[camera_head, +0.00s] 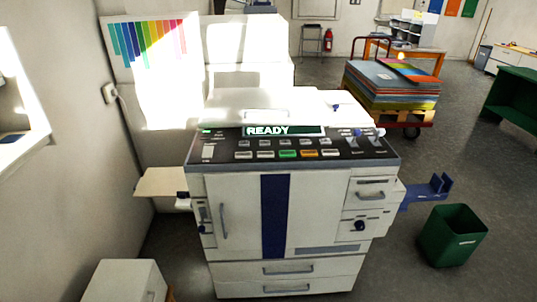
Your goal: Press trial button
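A large white printing machine (335,215) stands in front of me. Its dark control panel (220,150) faces up toward me, and the display (268,131) reads READY. Two rows of buttons sit below the display. The lower row has a green button (287,154), an orange button (309,154) and several pale ones. The button labels are too small to read, so I cannot tell which one is the trial button. Neither of my grippers is in view, and nothing covers the panel.
A beige side tray (162,181) sticks out left and a blue tray (428,190) sticks out right. A green bin (452,236) stands on the floor at right. A white cabinet (125,281) is at lower left. A cart of stacked sheets (390,88) stands behind.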

